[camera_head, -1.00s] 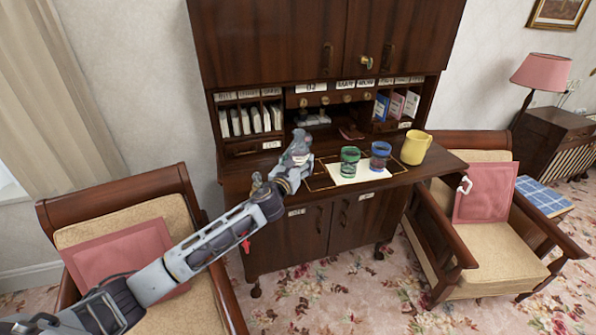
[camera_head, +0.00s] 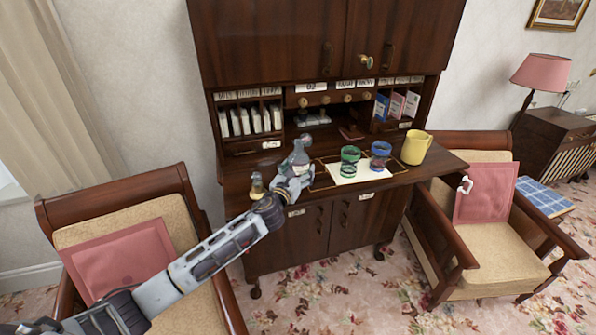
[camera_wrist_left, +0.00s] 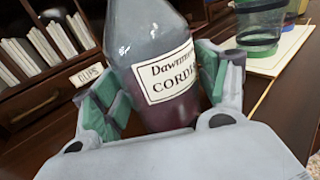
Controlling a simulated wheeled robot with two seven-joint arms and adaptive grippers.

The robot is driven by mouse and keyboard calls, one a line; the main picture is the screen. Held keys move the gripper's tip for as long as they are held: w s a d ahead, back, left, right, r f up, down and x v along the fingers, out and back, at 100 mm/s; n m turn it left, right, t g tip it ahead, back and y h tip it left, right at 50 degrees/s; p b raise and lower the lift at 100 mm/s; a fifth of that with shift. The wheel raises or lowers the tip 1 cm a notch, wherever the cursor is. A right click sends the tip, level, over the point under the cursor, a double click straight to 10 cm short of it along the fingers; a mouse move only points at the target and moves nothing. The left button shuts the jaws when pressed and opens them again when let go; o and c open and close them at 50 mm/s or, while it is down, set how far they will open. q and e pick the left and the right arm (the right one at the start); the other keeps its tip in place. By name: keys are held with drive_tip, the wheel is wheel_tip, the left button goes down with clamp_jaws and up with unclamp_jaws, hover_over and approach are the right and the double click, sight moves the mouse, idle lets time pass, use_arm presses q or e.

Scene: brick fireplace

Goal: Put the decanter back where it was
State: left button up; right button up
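The decanter (camera_wrist_left: 160,60) fills the middle of the left wrist view, a clear rounded bottle with dark red liquid and a white label reading "Dawnm… CORDI…". The green-padded fingers of my left gripper (camera_wrist_left: 160,88) are on both sides of it and appear to press on it. Its neck top and base are out of sight there. In the head view my left gripper (camera_head: 292,180) is at the desk's front left, with the decanter (camera_head: 300,160) upright at it, small and partly covered. Whether its base touches the desktop I cannot tell. My right gripper is not in view.
On the dark desktop (camera_head: 405,176), a green glass (camera_head: 350,160) and a blue glass (camera_head: 380,155) stand on a white sheet (camera_head: 350,177), right of the gripper. A yellow mug (camera_head: 416,148) is further right. Pigeonholes with books (camera_head: 249,120) rise behind. Armchairs flank the desk.

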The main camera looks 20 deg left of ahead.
use_arm(q)
drive_tip(key=shift+o, duration=0.3)
drive_tip(key=shift+r, duration=0.15)
drive_tip(key=shift+s+a+b, duration=0.15)
drive_tip(key=shift+s, duration=1.85)
drive_tip(key=shift+s+a+b, duration=0.2)
drive_tip(key=shift+s, duration=1.8)
drive_tip(key=shift+s+a+b, duration=0.15)
drive_tip(key=shift+s, duration=1.85)
